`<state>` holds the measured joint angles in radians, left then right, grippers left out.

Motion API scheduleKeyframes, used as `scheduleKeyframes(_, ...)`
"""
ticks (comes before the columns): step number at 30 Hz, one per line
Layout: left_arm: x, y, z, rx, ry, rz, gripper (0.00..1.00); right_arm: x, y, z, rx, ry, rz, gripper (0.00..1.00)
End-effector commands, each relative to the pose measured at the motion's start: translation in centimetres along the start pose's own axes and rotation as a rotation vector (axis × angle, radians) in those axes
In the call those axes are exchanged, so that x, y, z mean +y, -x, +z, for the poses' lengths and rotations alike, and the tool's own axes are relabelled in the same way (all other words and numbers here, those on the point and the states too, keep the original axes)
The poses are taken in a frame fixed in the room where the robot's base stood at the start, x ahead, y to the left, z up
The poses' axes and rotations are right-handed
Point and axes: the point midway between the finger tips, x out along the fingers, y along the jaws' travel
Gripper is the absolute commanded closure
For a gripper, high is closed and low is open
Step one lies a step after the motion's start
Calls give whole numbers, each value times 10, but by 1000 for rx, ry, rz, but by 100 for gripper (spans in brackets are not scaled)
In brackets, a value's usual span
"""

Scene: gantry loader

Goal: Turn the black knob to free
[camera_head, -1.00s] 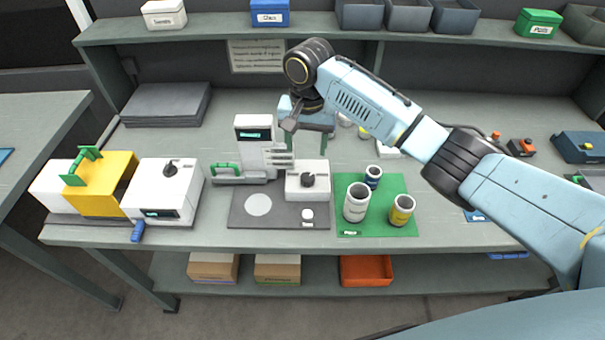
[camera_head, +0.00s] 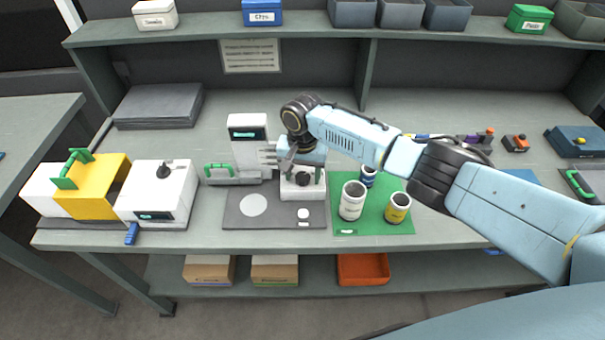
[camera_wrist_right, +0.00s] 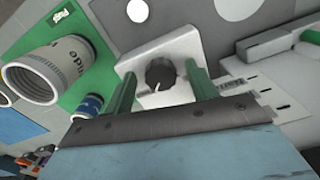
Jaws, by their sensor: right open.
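A black knob (camera_head: 304,179) sits on the white block (camera_head: 303,193) at the foot of a white upright device with a dark display (camera_head: 248,133). In the right wrist view the knob (camera_wrist_right: 160,74) is round, with a pale mark on it. My right gripper (camera_head: 304,172) is open above the block, its green fingers on either side of the knob. In the right wrist view the fingers (camera_wrist_right: 160,80) stand apart, with a gap to the knob on each side. Whether the tips reach knob height is unclear. My left gripper is not in view.
Another white box (camera_head: 155,192) with a black knob (camera_head: 163,171) stands at the left beside a yellow box (camera_head: 100,195). Jars, including a white one (camera_head: 352,200), stand on a green mat (camera_head: 372,226) right of the block. A grey plate (camera_head: 245,222) lies in front.

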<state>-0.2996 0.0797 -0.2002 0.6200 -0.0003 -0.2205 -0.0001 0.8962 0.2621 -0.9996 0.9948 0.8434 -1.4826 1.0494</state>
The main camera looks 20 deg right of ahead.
Motion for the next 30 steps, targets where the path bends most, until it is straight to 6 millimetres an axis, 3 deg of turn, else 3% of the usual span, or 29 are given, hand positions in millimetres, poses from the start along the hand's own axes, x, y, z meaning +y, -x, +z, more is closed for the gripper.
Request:
scheduleKeyframes(9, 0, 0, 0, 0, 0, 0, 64, 0, -2, 0, 0, 0, -1, 44)
scheduleKeyframes(19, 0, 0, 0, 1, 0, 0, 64, 0, -2, 0, 0, 0, -1, 87)
scheduleKeyframes(30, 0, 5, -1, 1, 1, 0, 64, 0, -1, 0, -2, 61, -1, 87)
